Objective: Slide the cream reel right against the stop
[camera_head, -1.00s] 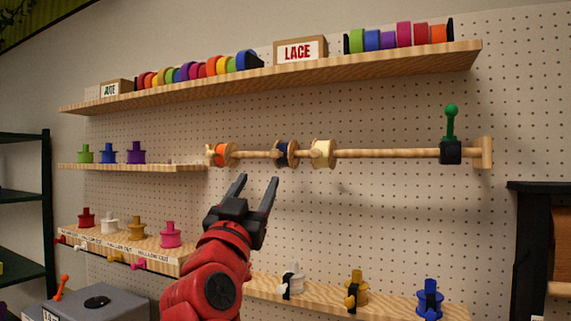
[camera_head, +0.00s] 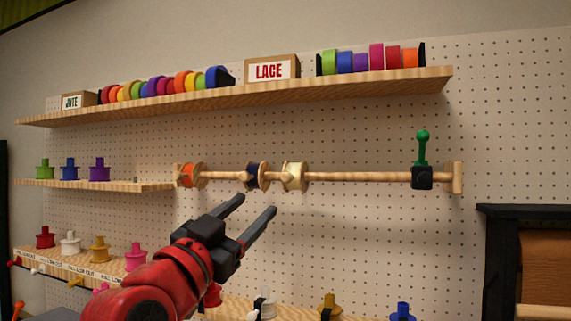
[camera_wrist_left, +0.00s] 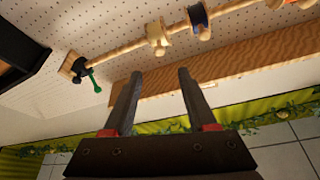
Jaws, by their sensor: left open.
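The cream reel (camera_head: 294,177) hangs on a horizontal wooden rod (camera_head: 355,177) on the pegboard wall. The stop (camera_head: 422,178), a black block with a green handle, sits near the rod's right end. A bare stretch of rod lies between them. A navy reel (camera_head: 257,177) is left of the cream reel. My left gripper (camera_head: 257,218) is open and empty, below the navy and cream reels and apart from them. In the left wrist view, the cream reel (camera_wrist_left: 157,38) and the stop (camera_wrist_left: 80,68) appear beyond the open fingers (camera_wrist_left: 157,85). My right gripper is not in view.
An orange reel (camera_head: 190,175) is at the rod's left end. A long shelf (camera_head: 250,93) with ribbon rolls and a LACE box (camera_head: 270,70) runs above the rod. Small shelves with coloured spools are left and below. The wall below the rod's right half is clear.

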